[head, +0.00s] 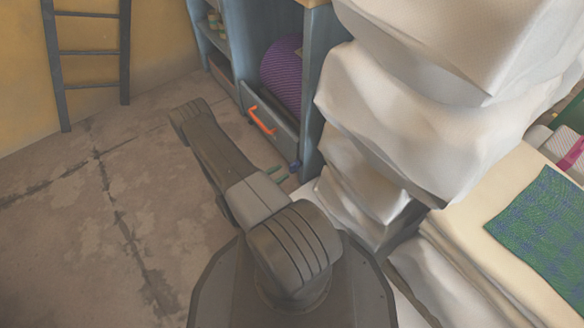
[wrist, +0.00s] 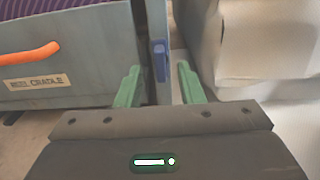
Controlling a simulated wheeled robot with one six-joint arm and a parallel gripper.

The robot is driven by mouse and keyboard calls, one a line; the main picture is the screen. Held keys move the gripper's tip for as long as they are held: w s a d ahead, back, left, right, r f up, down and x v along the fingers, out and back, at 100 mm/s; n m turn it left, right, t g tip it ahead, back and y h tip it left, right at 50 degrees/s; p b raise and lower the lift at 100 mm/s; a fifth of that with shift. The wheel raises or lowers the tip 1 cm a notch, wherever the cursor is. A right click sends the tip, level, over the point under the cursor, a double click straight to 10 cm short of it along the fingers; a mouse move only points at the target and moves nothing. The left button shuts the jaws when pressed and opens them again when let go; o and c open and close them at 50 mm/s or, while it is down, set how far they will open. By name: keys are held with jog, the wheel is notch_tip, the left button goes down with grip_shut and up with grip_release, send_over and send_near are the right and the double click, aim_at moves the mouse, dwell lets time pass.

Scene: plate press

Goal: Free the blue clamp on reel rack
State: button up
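The blue clamp (wrist: 160,60) sits on the edge of the reel rack's grey-blue upright in the wrist view. In the head view it is a small blue spot (head: 295,166) at the lower front of the rack (head: 313,80). My gripper (wrist: 158,72) is open, with its two green fingers apart on either side of the clamp's line. The clamp shows between and a little beyond the fingertips, and no contact is visible. In the head view the green fingers (head: 280,173) are small beside the rack's lower corner.
The rack's drawer front (wrist: 70,55) has an orange handle (wrist: 30,52) and a label, left of the clamp. A purple reel (head: 282,75) sits above it. White sacks (head: 390,120) are stacked close on the right. Open floor (head: 90,220) lies left, with a ladder (head: 88,52) at the wall.

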aim_at(290, 168)
jog(key=shift+b+x, duration=0.7)
jog(key=shift+x, duration=2.4)
jog(key=shift+c, duration=0.4)
grip_shut()
